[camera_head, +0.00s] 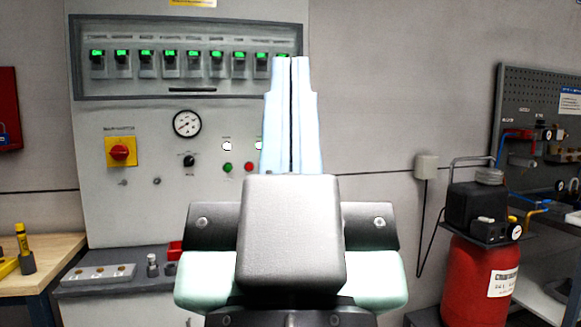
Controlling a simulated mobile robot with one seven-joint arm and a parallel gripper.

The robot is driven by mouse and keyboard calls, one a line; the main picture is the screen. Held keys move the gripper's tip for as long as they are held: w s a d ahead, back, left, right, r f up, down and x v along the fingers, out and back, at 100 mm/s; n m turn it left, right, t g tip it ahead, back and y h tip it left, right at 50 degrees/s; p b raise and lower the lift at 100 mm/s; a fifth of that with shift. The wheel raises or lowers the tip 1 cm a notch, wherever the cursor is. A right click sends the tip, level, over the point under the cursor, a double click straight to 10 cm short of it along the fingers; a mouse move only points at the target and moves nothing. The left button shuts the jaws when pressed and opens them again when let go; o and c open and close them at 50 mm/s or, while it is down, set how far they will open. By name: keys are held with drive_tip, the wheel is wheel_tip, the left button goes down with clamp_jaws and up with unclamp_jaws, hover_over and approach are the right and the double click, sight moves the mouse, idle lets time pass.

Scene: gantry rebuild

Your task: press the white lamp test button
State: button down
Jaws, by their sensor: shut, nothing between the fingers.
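The control panel (110,205) stands upright ahead, left of centre. Two small white round parts show on it, a left one (227,146) and a right one (259,146) close beside my gripper's left finger. Their labels are too small to read, so I cannot tell which is the lamp test button. My gripper (288,60) points up in the picture, its two pale blue fingers shut together with nothing between them. The fingers hide the panel's right part. I cannot tell how far the fingertips are from the panel.
Below the white parts are a green button (227,167) and a red button (249,167). A black knob (189,160), a gauge (187,123) and a red-yellow switch (120,152) lie left. Breakers (145,63) line the top. A red tank (478,280) stands right.

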wheel_tip(320, 180, up, 16)
drive_tip(key=p, duration=1.6)
